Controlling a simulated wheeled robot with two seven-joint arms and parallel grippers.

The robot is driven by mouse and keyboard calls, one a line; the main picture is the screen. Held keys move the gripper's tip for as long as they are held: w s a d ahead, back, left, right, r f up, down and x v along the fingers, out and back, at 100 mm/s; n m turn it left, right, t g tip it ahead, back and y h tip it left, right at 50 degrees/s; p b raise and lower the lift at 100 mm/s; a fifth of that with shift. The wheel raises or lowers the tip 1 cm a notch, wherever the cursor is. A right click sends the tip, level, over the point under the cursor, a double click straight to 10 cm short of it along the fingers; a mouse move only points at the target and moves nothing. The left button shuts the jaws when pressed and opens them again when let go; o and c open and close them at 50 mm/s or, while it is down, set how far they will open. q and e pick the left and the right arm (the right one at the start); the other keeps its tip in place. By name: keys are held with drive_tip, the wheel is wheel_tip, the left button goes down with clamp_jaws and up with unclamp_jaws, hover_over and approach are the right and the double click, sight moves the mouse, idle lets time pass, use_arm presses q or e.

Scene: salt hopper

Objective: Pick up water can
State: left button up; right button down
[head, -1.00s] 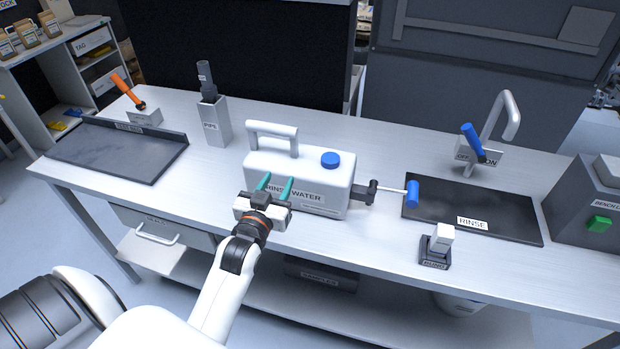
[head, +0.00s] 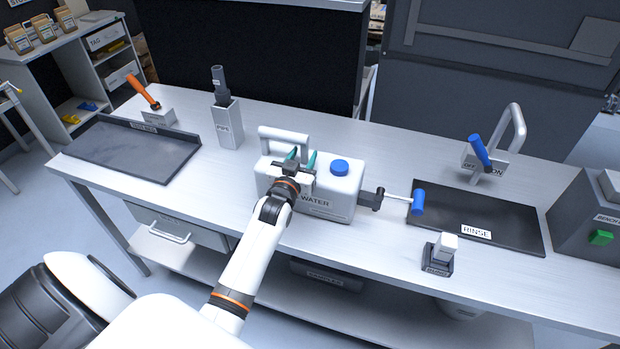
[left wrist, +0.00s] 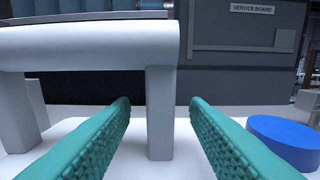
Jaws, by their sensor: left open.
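The white rinse water can (head: 343,199) stands upright on the bench, with a blue cap (head: 339,167), a raised handle (head: 284,134) at its left and a spout with a blue-handled tap on its right. My left gripper (head: 301,157) is open over the can's top, its teal fingers pointing at the handle. In the left wrist view the handle (left wrist: 90,45) is close ahead; its right post (left wrist: 160,115) shows between the two open fingers (left wrist: 160,130), apart from both. The gripper hides part of the can's label. My right gripper is not in view.
A black rinse tray (head: 505,215) lies right of the can, with a faucet (head: 517,130) behind it. A small block stand (head: 440,255) is near the front edge. A pipe holder (head: 228,125) and a dark tray (head: 130,150) are at left.

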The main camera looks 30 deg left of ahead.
use_arm(q)
drive_tip(key=shift+c, duration=0.3)
clamp_jaws()
idle(1.1)
drive_tip(key=shift+r, duration=0.2)
